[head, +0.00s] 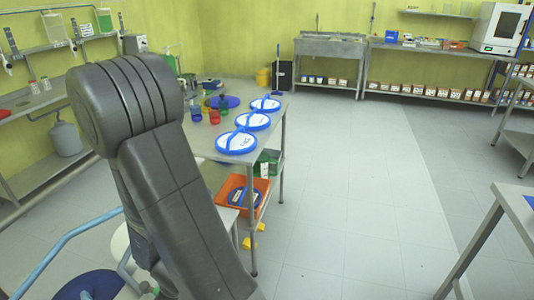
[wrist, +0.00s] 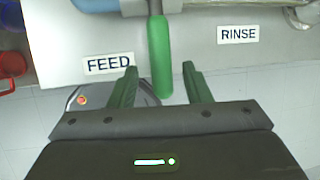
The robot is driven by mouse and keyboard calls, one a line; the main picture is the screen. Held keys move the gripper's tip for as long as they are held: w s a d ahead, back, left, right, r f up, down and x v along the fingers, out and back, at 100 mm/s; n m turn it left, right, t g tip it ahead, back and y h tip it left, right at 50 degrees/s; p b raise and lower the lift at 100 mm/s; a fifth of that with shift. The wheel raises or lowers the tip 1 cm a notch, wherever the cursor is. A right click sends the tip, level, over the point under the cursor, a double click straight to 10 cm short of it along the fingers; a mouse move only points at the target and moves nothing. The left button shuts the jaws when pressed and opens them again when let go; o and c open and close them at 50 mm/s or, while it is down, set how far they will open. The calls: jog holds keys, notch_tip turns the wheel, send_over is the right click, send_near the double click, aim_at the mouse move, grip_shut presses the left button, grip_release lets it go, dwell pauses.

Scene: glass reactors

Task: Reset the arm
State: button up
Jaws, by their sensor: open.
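In the wrist view my gripper (wrist: 160,70) is open, its two green fingers apart. A green handle (wrist: 160,45) on a dark stem shows between the fingertips, with a gap on either side. I cannot tell how far the fingers are from it in depth. Behind it is a pale surface with a FEED label (wrist: 108,64) on the left and a RINSE label (wrist: 238,34) on the right. In the head view my dark grey arm fills the left foreground. My gripper is hidden there.
A metal table (head: 284,125) right of my arm holds three blue-rimmed white discs (head: 237,142) and several coloured beakers (head: 214,116). An orange crate (head: 232,187) sits below. Another table (head: 500,205) stands at the right edge. The floor between (head: 350,190) is clear. Benches line the far wall.

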jog(key=shift+w+a+f, duration=0.1)
jog(key=shift+a+f, duration=0.05)
jog(key=shift+f, duration=0.3)
jog(key=shift+r, duration=0.1)
jog(key=p+v, duration=1)
jog(key=v, duration=0.4)
jog(key=b+x, duration=1)
jog(key=x, duration=0.4)
jog(key=shift+f+b, duration=0.35)
jog(key=shift+b, duration=0.05)
jog(key=shift+w+r, duration=0.2)
jog(key=shift+w+n, duration=0.45)
jog(key=shift+n, duration=0.35)
jog(key=shift+d+r, duration=0.1)
jog(key=shift+d, duration=0.1)
